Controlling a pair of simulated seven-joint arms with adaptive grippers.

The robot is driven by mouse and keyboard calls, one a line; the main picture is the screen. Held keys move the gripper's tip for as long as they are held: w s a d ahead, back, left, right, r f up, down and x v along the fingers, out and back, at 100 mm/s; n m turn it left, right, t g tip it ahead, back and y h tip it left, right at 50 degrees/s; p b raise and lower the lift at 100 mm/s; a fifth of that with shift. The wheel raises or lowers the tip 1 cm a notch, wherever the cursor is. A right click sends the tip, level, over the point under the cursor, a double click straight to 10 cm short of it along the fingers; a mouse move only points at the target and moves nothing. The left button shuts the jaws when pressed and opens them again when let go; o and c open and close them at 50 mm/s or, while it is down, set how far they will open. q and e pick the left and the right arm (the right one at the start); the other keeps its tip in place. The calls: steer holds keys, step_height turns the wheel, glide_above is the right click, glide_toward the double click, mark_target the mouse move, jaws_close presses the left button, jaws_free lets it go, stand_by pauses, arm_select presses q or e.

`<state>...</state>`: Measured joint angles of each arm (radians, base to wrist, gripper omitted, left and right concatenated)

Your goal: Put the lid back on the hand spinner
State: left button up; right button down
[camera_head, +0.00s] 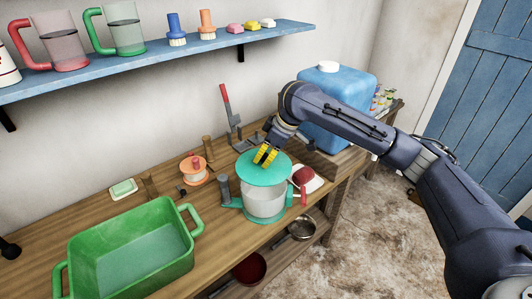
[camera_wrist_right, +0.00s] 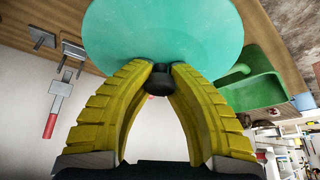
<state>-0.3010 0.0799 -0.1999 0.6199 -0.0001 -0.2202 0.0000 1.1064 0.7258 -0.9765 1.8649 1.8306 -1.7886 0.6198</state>
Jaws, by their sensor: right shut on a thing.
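The hand spinner (camera_head: 265,208) is a clear bowl with a teal base and a red-knobbed handle, standing on the wooden bench. The round teal lid (camera_head: 281,172) is over its mouth, roughly level. I cannot tell whether it rests on the rim or hovers just above. My right gripper (camera_head: 265,157) has its yellow fingers shut on the lid's dark knob (camera_wrist_right: 157,80). In the right wrist view the lid (camera_wrist_right: 165,30) fills the upper middle, and the fingertips pinch the knob from both sides. My left gripper is not in view.
A green tub (camera_head: 130,250) stands front left on the bench. An orange spool-like item (camera_head: 194,170), a soap dish (camera_head: 123,189) and a red-handled metal tool (camera_head: 229,110) stand behind. A blue container (camera_head: 345,90) is at the back right. A blue shelf (camera_head: 150,65) carries pitchers and brushes.

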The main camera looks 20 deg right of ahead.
mark_target(264, 170)
steer(key=shift+f, duration=2.5)
steer(key=shift+f, duration=0.25)
stand_by(0.8)
steer(key=c, duration=0.7)
jaws_free()
steer(key=shift+r, duration=3.45)
steer(key=shift+c, duration=0.2)
jaws_close()
